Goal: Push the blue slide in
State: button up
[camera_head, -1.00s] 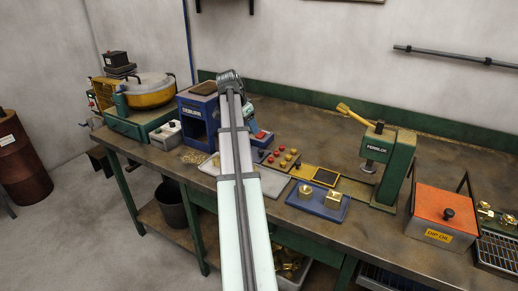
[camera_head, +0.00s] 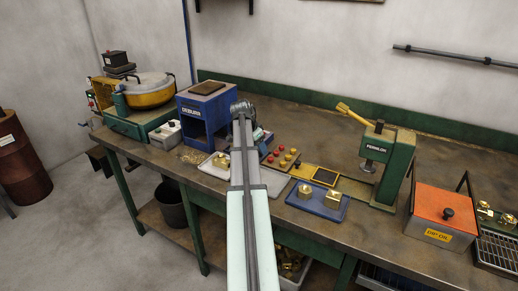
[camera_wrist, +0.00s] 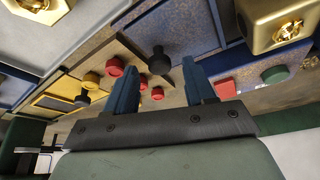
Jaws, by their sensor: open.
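In the wrist view, a flat blue-edged panel (camera_wrist: 185,28) with a black knob (camera_wrist: 160,61) appears to be the blue slide; I cannot tell how far in it sits. A yellow panel (camera_wrist: 62,87) with another black knob (camera_wrist: 82,98) lies to its left. My gripper (camera_wrist: 158,78) is open, its two blue fingers apart with nothing held between them. The black knob of the blue panel shows between the fingertips in the picture; contact cannot be told. In the head view my arm hides the fingers and the blue slide cannot be made out.
Several red and yellow knobs stand on the board (camera_head: 278,159). A blue machine (camera_head: 203,112) stands at its left. A blue tray (camera_head: 318,210) with brass blocks and a green press (camera_head: 396,167) stand at its right. The bench's back middle is clear.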

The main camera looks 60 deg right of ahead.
jog(key=shift+s+d+f, duration=0.1)
jog(key=shift+d+f, duration=0.15)
jog(key=shift+f, duration=0.35)
grip_shut()
dwell(0.4)
